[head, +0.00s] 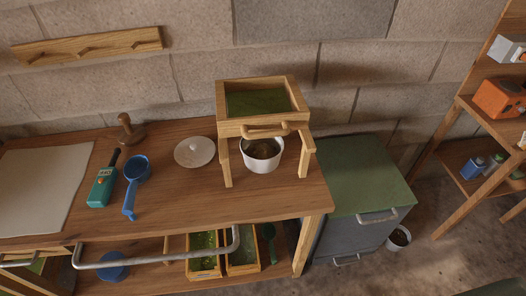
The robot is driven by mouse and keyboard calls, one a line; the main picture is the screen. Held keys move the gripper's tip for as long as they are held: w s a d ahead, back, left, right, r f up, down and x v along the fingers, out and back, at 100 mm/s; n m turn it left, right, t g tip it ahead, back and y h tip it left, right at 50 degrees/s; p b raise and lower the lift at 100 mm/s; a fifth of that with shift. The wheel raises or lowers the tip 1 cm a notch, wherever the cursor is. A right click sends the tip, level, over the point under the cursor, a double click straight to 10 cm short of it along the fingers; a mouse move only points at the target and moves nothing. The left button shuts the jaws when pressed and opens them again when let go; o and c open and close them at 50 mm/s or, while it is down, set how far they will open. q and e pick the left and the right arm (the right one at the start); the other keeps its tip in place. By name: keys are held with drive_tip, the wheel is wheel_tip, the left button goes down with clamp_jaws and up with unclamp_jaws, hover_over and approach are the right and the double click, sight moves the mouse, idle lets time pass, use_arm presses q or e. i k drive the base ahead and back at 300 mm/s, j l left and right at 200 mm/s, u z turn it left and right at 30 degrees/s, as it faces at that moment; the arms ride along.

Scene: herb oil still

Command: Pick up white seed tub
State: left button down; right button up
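A white round tub (262,164) with dark brown contents stands on the wooden bench, under a small wooden stand (223,131). The stand's top hides part of its back rim. A second small white pot (399,244) with dark contents is on the floor beside the grey cabinet; I cannot tell for certain which one is the seed tub. Neither of my grippers is in the head view.
A white round lid (195,151), blue scoop (135,180), teal device (103,182) and wooden stamp (130,130) lie on the bench (200,200). A green-topped cabinet (360,175) stands right. A metal rail (155,257) runs along the front.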

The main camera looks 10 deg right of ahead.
sight(263, 156)
drive_tip(key=j, duration=0.5)
drive_tip(key=k+j+z, duration=0.1)
drive_tip(key=j, duration=0.4)
drive_tip(key=k+j, duration=0.15)
drive_tip(key=j, duration=0.8)
drive_tip(key=k+j+z, duration=0.05)
